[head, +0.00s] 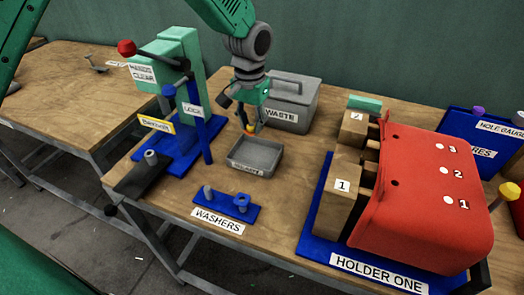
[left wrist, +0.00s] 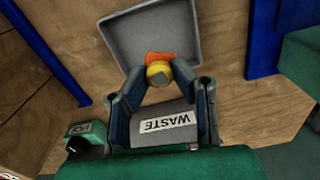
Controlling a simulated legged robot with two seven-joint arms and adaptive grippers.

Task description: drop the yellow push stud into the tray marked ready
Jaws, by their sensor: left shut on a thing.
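My left gripper (head: 250,127) is shut on the yellow push stud (head: 250,129), which has an orange-red part beside the yellow. It holds the stud above the small grey open tray (head: 273,170) in the head view. The label on the tray's front is too small to read surely. In the left wrist view the stud (left wrist: 158,73) sits between the fingertips (left wrist: 158,78), and the tray (left wrist: 190,20) lies beyond it. The tray looks empty where its floor shows. My right gripper is not in view.
A grey WASTE box (head: 300,88) with a handle stands just behind the gripper. A green and blue press (head: 180,60) stands left of the tray. A blue WASHERS stand (head: 222,203) is in front. A red HOLDER ONE block (head: 420,200) is at right.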

